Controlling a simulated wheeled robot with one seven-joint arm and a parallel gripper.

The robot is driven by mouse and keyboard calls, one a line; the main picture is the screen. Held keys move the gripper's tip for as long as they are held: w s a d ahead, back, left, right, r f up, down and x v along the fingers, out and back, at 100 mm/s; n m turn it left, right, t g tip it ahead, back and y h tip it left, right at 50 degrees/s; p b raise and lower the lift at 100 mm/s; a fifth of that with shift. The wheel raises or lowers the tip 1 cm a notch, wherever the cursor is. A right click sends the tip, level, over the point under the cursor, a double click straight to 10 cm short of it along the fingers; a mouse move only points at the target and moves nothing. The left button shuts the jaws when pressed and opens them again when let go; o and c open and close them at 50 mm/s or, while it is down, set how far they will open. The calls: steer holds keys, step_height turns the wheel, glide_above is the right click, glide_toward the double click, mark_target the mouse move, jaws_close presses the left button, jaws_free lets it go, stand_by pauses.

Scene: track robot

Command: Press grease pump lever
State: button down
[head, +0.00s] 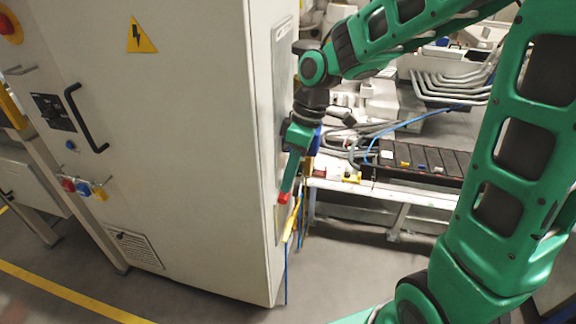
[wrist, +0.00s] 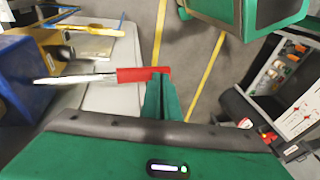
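The pump body is mostly hidden there.
A tall pale cabinet (head: 180,130) stands close to the left of my gripper. A workbench (head: 420,195) with black bins, hoses and pipes stands behind on the right. A blue box (wrist: 25,90) is at the left in the wrist view. The grey floor (head: 350,265) is clear in front.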

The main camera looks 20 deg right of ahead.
steer(key=s+d+r, duration=0.1)
steer(key=s+r, duration=0.2)
steer(key=r, duration=0.9)
stand_by(0.9)
steer(key=s+d+f+m+h, duration=0.1)
steer(key=s+d+f+m, duration=0.2)
steer(key=s+d+m, duration=0.2)
steer(key=s+d+f+m+h, duration=0.1)
steer(key=s+d+f+m, duration=0.2)
steer(key=s+d+m, duration=0.3)
steer(key=s+d+f+m+t+h, duration=0.1)
steer(key=s+d+f+m, duration=0.2)
steer(key=d, duration=0.9)
steer(key=s+m, duration=0.3)
steer(key=m, duration=0.1)
steer(key=shift+s+d+f, duration=0.15)
steer(key=shift+s+d, duration=0.1)
steer(key=shift+d, duration=0.15)
